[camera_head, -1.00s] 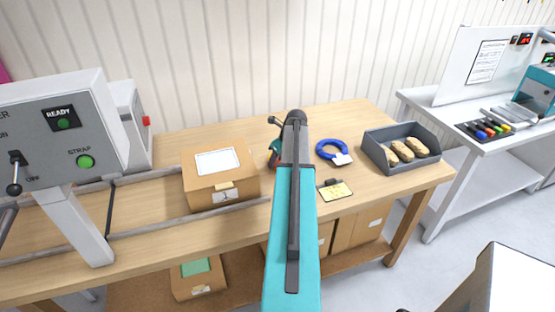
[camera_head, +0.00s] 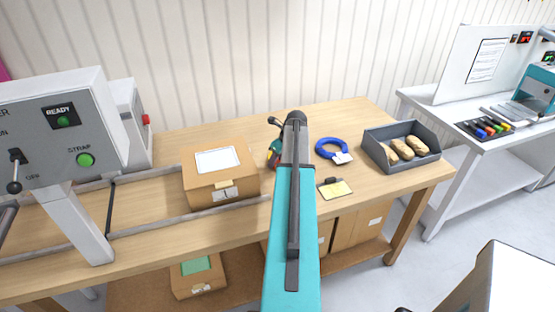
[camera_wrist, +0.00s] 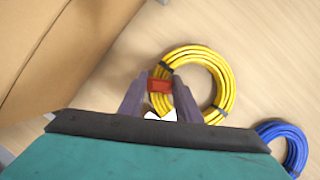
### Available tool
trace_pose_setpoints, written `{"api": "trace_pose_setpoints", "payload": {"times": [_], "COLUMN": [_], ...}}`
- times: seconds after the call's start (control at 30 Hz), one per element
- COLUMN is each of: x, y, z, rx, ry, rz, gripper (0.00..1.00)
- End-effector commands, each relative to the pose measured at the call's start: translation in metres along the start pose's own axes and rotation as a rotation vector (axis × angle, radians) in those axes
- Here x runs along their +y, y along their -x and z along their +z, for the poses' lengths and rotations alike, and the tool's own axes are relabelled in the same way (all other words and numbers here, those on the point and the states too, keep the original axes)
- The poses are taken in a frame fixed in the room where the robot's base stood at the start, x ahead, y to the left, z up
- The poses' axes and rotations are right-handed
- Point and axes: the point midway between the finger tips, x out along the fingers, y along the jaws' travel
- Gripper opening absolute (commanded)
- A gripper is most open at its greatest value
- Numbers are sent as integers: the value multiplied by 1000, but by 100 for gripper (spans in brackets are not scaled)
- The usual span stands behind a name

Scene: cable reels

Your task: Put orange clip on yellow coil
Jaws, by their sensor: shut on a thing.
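The yellow coil (camera_wrist: 226,85) lies flat on the wooden table in the wrist view, with dark bands around it. The orange clip (camera_wrist: 159,86), which looks red-orange, is at the coil's left side, between my fingertips. My gripper (camera_wrist: 158,90) is shut on the clip, with its fingers over the left part of the coil. I cannot tell whether the clip is around the coil or just above it. In the head view, my arm hides the yellow coil and the clip.
A grey bin (camera_head: 376,155) holds beige items. A cardboard box (camera_head: 220,190) stands left of my gripper, close beside it. The back of the table is clear.

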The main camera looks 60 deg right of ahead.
Motion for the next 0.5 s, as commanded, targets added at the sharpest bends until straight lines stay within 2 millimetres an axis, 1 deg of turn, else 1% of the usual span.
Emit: {"api": "trace_pose_setpoints", "payload": {"times": [0.03, 0.3, 0.33, 0.43, 0.47, 0.5], "x": [1, 2, 2, 1, 1, 1], "y": [-2, -4, -4, -3, -3, -3], "z": [-2, -3, -3, -3, -2, -2], "rx": [4, 6, 6, 5, 5, 5], "ry": [0, 0, 0, 0, 0, 0], "rz": [4, 5, 5, 4, 4, 4], "gripper": [11, 11, 32, 49, 52, 52]}}
